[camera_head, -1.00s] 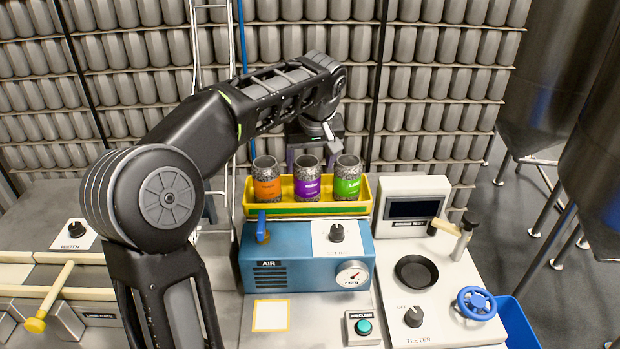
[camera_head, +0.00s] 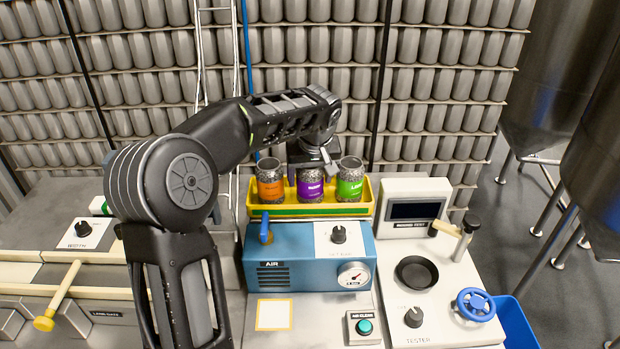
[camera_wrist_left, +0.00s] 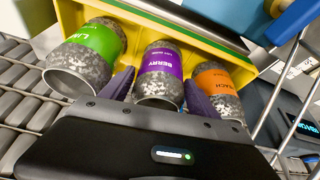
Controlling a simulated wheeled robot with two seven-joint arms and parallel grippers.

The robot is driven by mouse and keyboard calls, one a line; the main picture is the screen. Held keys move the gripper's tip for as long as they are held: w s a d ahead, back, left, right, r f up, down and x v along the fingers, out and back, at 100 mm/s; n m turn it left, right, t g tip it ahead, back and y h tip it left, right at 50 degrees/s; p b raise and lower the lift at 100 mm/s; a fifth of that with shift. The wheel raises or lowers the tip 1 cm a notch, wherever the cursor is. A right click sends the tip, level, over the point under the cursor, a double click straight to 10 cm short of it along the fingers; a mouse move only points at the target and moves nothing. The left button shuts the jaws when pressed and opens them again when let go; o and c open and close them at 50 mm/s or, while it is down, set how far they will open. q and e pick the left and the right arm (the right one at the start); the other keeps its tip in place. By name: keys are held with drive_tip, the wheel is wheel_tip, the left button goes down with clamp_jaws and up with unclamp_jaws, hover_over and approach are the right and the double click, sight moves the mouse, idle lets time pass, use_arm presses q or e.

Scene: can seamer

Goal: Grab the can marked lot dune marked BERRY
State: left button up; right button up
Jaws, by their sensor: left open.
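The can with the purple BERRY label (camera_head: 310,189) stands in the yellow tray (camera_head: 228,211), between the orange-labelled can (camera_head: 270,183) and the green-labelled can (camera_head: 349,182). All three have speckled grey bodies. The wrist view shows the BERRY can (camera_wrist_left: 160,68) in the middle, with the green can (camera_wrist_left: 92,45) and the orange PEACH can (camera_wrist_left: 217,82) on either side. My left gripper (camera_wrist_left: 158,92) is open, with one finger on each side of the BERRY can near its open end. Whether the fingers touch it cannot be told. The lot marking is not readable.
A blue AIR box (camera_head: 300,262) with a gauge stands in front of the tray. A tester panel (camera_head: 432,290) with a black dish and blue handwheel is at the right. Stacked grey cans fill the wall behind.

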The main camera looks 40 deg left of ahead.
use_arm(q)
drive_tip(key=shift+x, duration=0.75)
drive_tip(key=shift+c, duration=0.2)
drive_tip(key=c, duration=1.1)
